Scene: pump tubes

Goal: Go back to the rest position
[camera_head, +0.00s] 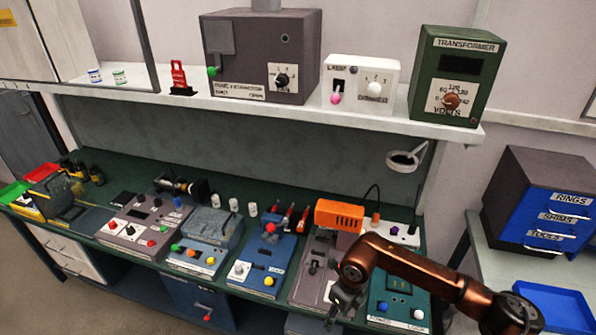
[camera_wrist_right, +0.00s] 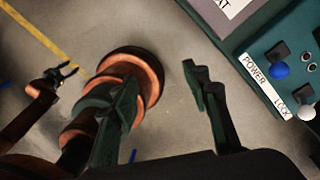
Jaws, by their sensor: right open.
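My right arm comes in from the lower right in the head view, copper and black. Its gripper (camera_head: 343,302) hangs at the front edge of the green bench (camera_head: 130,262), left of the teal POWER/LOCK box (camera_head: 398,298). In the right wrist view the two dark green fingers of the right gripper (camera_wrist_right: 162,78) stand apart with nothing between them. Behind them are the grey floor and copper parts of my own body. A small copper arm end with dark fingers, seemingly my left gripper (camera_wrist_right: 66,72), shows at the left; its opening is unclear. The head view does not show it.
Several control boxes stand along the bench, with an orange device (camera_head: 340,214) behind my right gripper. The shelf (camera_head: 140,98) above carries the grey machine (camera_head: 262,52) and green transformer (camera_head: 457,72). Blue drawers (camera_head: 555,215) and a blue tray (camera_head: 553,306) are at the right.

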